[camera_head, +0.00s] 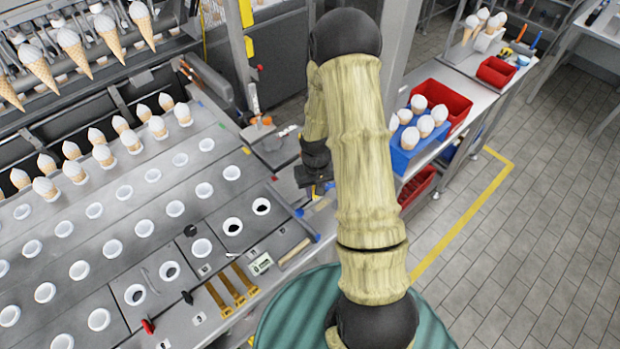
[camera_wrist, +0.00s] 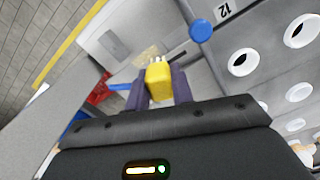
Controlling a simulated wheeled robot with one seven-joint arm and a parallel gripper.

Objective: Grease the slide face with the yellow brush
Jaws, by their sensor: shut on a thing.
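My gripper (camera_head: 316,188) hangs beside the right edge of the machine in the head view, partly behind my arm. In the wrist view my gripper (camera_wrist: 165,88) is shut on the yellow brush (camera_wrist: 158,82), which sits between the two dark fingers. Its pale bristle end points away from the palm. A light grey metal plate (camera_wrist: 112,42) lies beyond the brush tip. I cannot tell for sure whether this plate is the slide face, or whether the bristles touch anything.
The machine deck (camera_head: 110,250) has rows of white-lined holes and several filled cones. A blue-ended bar (camera_head: 292,212) lies along its right edge. A blue cone holder (camera_head: 405,157) and a red bin (camera_head: 441,102) stand on the right bench. Tiled floor (camera_head: 520,250) is clear.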

